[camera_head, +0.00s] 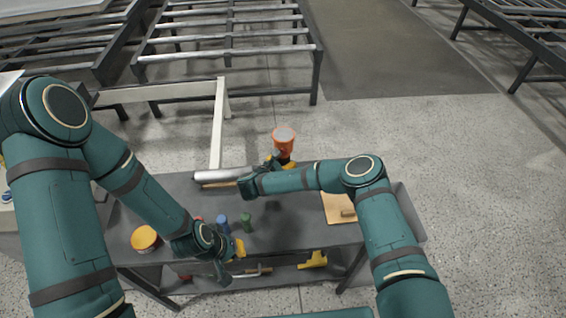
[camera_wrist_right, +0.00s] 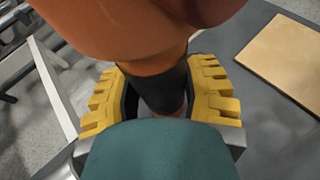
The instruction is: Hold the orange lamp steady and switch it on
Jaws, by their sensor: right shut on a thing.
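The orange lamp (camera_head: 284,148) stands upright at the far edge of the dark grey table, with a pale grey top. In the right wrist view the lamp (camera_wrist_right: 120,38) fills the upper part, and its dark neck runs down between my yellow fingers. My right gripper (camera_head: 281,163) is shut on the lamp at this neck, below the orange body; it also shows in the right wrist view (camera_wrist_right: 162,95). My left gripper (camera_head: 234,258) is low over the table's near edge, away from the lamp, and its jaw opening is unclear. I cannot make out a switch on the lamp.
The table (camera_head: 300,225) also bears an orange-yellow round container (camera_head: 145,239), a blue cylinder (camera_head: 222,224), a green cylinder (camera_head: 246,222), a silver tube (camera_head: 222,174) and a wooden board (camera_head: 338,206). A yellow tool (camera_head: 313,260) lies on the lower shelf. Metal racks stand beyond.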

